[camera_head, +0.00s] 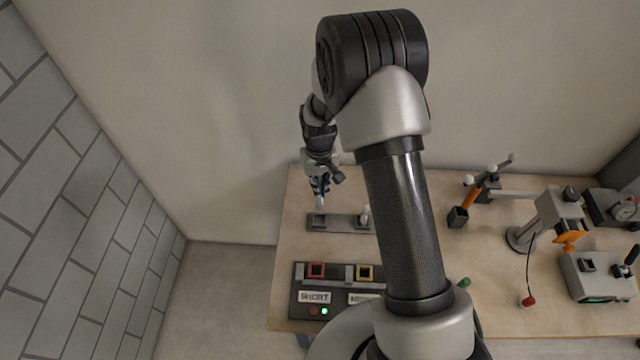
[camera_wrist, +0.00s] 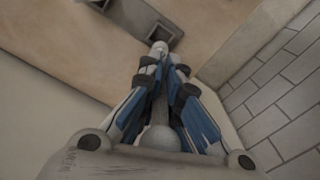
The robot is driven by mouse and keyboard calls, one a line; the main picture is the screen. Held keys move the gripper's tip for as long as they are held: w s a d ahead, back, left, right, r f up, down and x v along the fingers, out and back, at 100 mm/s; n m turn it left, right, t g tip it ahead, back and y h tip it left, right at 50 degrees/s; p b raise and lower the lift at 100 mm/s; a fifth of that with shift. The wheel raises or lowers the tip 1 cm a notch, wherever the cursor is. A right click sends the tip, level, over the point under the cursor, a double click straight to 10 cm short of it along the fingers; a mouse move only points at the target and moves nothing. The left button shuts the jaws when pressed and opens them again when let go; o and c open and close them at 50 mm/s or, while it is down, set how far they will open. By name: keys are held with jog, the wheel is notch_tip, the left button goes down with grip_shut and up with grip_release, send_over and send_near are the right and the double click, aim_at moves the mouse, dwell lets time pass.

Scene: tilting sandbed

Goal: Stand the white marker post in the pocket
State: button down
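My gripper (camera_head: 320,184) is shut on a white marker post (camera_head: 320,201), which points down over the left end of the grey block (camera_head: 341,224). That end has a dark square pocket (camera_head: 318,221). In the wrist view the blue-padded fingers (camera_wrist: 164,75) close around the post, whose white tip (camera_wrist: 160,47) is at the edge of the pocket (camera_wrist: 164,36). I cannot tell whether the tip is inside it or just above. A pale round end (camera_wrist: 160,138) shows near the palm. Another small whitish post (camera_head: 365,214) stands at the block's right end.
A dark panel (camera_head: 296,306) with red-framed and yellow-framed slots, a "SHORT" label and a lit green light (camera_head: 324,311) is in front. My arm hides part of it. An orange-handled fixture (camera_head: 472,200), a grey stand (camera_head: 519,237) and a grey box (camera_head: 590,284) stand right.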

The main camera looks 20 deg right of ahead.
aim_at(320, 179)
jog(key=shift+f+b, duration=2.7)
jog(key=shift+f, duration=1.6)
jog(key=c, duration=1.7)
grip_release()
notch_tip(320, 179, up, 12)
jog(key=shift+r, duration=0.1)
